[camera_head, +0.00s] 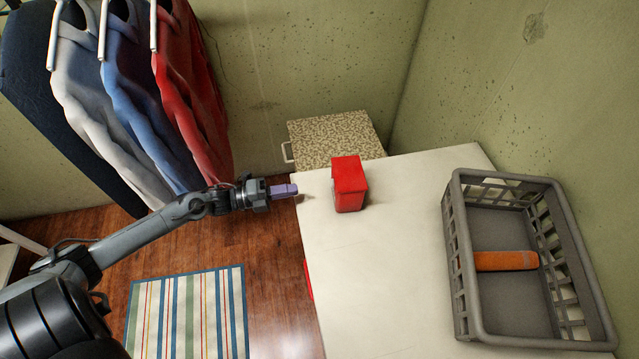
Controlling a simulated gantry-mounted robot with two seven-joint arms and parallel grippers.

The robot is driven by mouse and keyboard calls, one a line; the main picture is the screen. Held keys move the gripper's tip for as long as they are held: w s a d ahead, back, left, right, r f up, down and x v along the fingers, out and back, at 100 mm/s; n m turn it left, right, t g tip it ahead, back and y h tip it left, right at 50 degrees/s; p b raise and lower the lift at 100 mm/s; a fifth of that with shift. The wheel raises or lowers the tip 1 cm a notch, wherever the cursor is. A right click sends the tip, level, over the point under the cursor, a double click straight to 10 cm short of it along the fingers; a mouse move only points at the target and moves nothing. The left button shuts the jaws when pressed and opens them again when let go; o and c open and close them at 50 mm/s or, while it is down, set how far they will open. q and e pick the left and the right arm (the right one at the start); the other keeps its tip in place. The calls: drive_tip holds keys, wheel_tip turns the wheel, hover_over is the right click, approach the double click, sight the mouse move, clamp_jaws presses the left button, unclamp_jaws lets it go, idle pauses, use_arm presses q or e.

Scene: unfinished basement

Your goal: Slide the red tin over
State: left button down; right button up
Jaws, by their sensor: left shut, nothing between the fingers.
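The red tin (349,187) stands upright on the white table (376,290), near its far left corner. My left gripper (295,189) comes in from the left, its purple fingertips shut and empty. The fingertips are at the table's left edge, to the left of the tin, with a visible gap between them and the tin. My right gripper is not in this view.
A grey crate (455,255) on the right of the table holds an orange object (506,261). The tabletop between tin and crate is clear. A speckled cabinet (335,132) stands behind the table. Clothes (150,95) hang at the upper left. A striped rug (188,315) lies on the floor.

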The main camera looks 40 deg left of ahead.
use_arm(q)
drive_tip(key=p+x, duration=0.1)
drive_tip(key=x, duration=0.7)
drive_tip(key=shift+r+p, duration=0.15)
drive_tip(key=shift+p, duration=0.25)
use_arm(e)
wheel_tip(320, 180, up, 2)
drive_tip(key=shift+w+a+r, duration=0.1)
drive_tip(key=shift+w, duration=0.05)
use_arm(q)
drive_tip(key=shift+w+d, duration=0.3)
drive_tip(key=shift+w, duration=0.1)
drive_tip(key=shift+w+f, duration=0.1)
drive_tip(key=shift+f, duration=0.1)
